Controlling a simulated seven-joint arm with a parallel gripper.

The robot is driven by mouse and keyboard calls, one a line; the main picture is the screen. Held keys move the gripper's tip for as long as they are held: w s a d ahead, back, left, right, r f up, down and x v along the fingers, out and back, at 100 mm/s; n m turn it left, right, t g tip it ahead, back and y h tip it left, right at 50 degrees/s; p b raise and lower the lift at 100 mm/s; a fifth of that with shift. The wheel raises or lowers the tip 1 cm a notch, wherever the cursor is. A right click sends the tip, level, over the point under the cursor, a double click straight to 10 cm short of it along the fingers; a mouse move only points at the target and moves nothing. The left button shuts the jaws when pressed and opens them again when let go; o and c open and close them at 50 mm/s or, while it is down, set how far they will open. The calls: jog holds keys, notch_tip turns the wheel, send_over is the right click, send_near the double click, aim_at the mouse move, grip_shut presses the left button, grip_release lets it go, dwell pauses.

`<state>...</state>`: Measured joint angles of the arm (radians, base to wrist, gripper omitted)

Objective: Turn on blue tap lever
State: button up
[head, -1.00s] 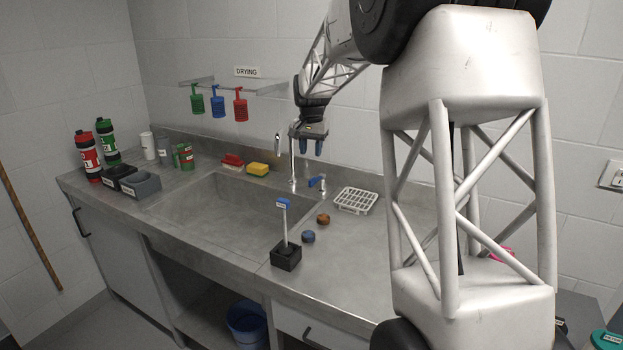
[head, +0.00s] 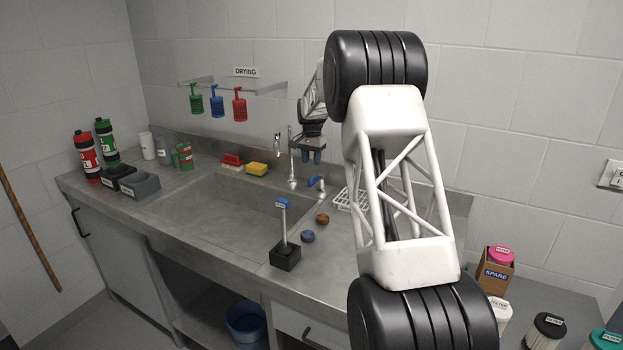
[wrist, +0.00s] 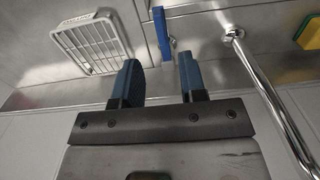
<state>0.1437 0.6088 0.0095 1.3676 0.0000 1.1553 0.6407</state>
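The blue tap lever (head: 316,181) stands at the back edge of the sink, just right of the base of the chrome tap (head: 291,165). In the wrist view the blue lever (wrist: 172,47) lies just beyond my fingertips, between their lines. My gripper (head: 312,157) hangs above the lever, fingers pointing down. In the wrist view its two blue fingers (wrist: 160,67) are apart with nothing between them. The lever appears apart from the fingers.
The chrome tap pipe (wrist: 268,85) runs close beside my gripper in the wrist view. A white drying rack (wrist: 88,44) lies on its other side. A yellow sponge (head: 257,168) and a red brush (head: 232,160) lie behind the sink (head: 190,215). A wall is close behind.

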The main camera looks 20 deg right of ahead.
aim_at(312, 179)
jog(key=shift+f, duration=0.1)
dwell(0.3)
jog(key=shift+f, duration=3.85)
jog(key=shift+c, duration=0.3)
grip_shut()
